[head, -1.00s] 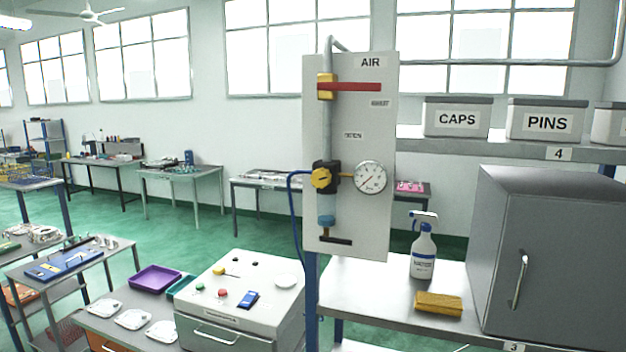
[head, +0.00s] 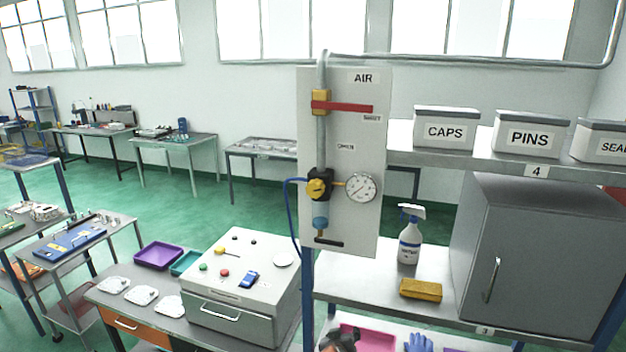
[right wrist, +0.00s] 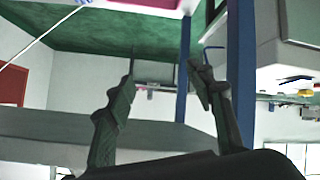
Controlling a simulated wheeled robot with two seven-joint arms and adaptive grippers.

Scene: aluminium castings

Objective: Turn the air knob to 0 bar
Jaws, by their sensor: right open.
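The yellow air knob (head: 318,188) sits on a black regulator body on the white AIR panel (head: 350,230). A round white gauge (head: 360,187) is right of it; its reading is too small to tell. A red lever (head: 342,107) lies horizontal across the pipe above. My right gripper (head: 338,341) shows only in part at the bottom edge of the head view, well below the panel and apart from the knob. In the right wrist view its two dark fingers (right wrist: 160,78) are spread with nothing between them. My left gripper is not in view.
A spray bottle (head: 409,236) and yellow sponge (head: 421,290) stand on the shelf right of the panel, beside a grey cabinet (head: 520,260). A grey control box (head: 243,290) stands left. A pink tray (head: 375,340) and blue glove (head: 419,342) lie on the lower shelf.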

